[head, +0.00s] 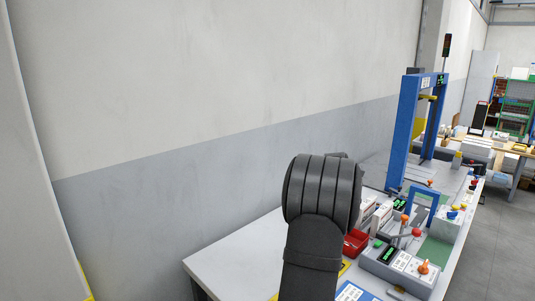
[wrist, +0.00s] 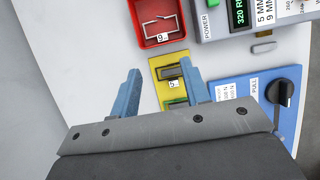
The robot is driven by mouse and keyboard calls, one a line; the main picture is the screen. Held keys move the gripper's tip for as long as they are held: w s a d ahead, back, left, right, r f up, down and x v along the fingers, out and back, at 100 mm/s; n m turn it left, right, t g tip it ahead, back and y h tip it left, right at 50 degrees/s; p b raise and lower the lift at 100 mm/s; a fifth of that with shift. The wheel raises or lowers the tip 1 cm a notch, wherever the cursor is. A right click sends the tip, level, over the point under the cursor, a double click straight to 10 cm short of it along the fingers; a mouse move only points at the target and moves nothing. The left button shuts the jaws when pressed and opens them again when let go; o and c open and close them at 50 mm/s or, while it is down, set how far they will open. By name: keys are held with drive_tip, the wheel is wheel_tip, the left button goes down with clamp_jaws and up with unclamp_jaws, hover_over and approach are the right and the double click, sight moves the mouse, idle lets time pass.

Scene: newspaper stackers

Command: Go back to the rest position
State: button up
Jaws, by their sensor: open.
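My gripper (wrist: 160,82) shows in the wrist view with its two blue fingers apart and nothing between them. Below the fingers lies a yellow plate (wrist: 156,65) with a small dark slot, a label and a green patch. The fingers appear above the table, but the exact height cannot be told. In the head view my dark arm stands in the foreground over the near end of the table, and the gripper itself is hidden.
A red tray (wrist: 178,32) holds a bent wire piece. A grey control box (head: 396,259) stands right of it. A blue panel (wrist: 257,88) has a black PULL knob. A blue frame (head: 408,125) rises farther back. The table's left end (head: 222,267) is bare.

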drive_tip(key=x, duration=1.3)
drive_tip(key=shift+s+a+f, duration=0.1)
drive_tip(key=shift+s+a, duration=0.15)
wheel_tip(320, 180, up, 6)
drive_tip(key=s+d+r, duration=0.7)
drive_tip(key=s, duration=0.2)
drive_tip(key=s+a+f+m+g, duration=0.1)
drive_tip(key=s+m, duration=0.4)
drive_tip(key=s, duration=0.7)
drive_tip(key=s+a+f+m+g, duration=0.2)
drive_tip(key=s+m, duration=0.4)
drive_tip(key=s, duration=0.7)
drive_tip(key=s+a+f+m+g, duration=0.1)
drive_tip(key=s+a+m+g, duration=0.2)
drive_tip(key=s, duration=1)
drive_tip(key=a+m, duration=0.2)
drive_tip(key=shift+s+f+m, duration=0.25)
drive_tip(key=shift+f+m, duration=0.05)
